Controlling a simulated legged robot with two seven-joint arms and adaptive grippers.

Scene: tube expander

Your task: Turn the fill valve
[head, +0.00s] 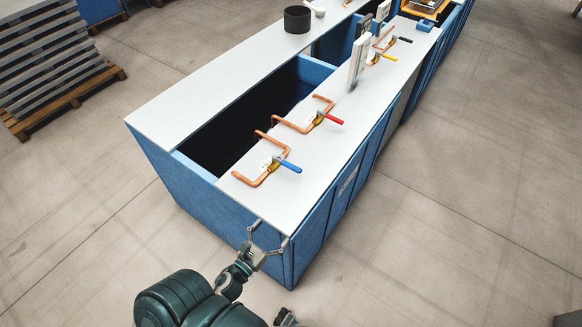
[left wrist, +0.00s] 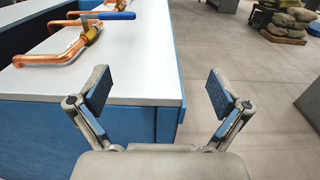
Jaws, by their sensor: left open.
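Several copper pipes with lever valves are fixed along the white counter top. The nearest valve has a blue handle (head: 290,166), which also shows at the upper left of the left wrist view (left wrist: 117,15). A valve with a red handle (head: 333,119) sits beyond it. Farther back are a yellow handle (head: 388,57) and a black handle (head: 405,40). I cannot tell which is the fill valve. My left gripper (head: 269,233) is open and empty at the counter's near end, short of the blue handle. A small part of what may be my right gripper (head: 285,317) shows at the bottom edge.
The blue-sided counter (head: 190,205) has a long dark opening beside the valves. A white upright panel (head: 358,62) and a dark round container (head: 297,19) stand farther back. A stacked pallet (head: 55,60) is at the left.

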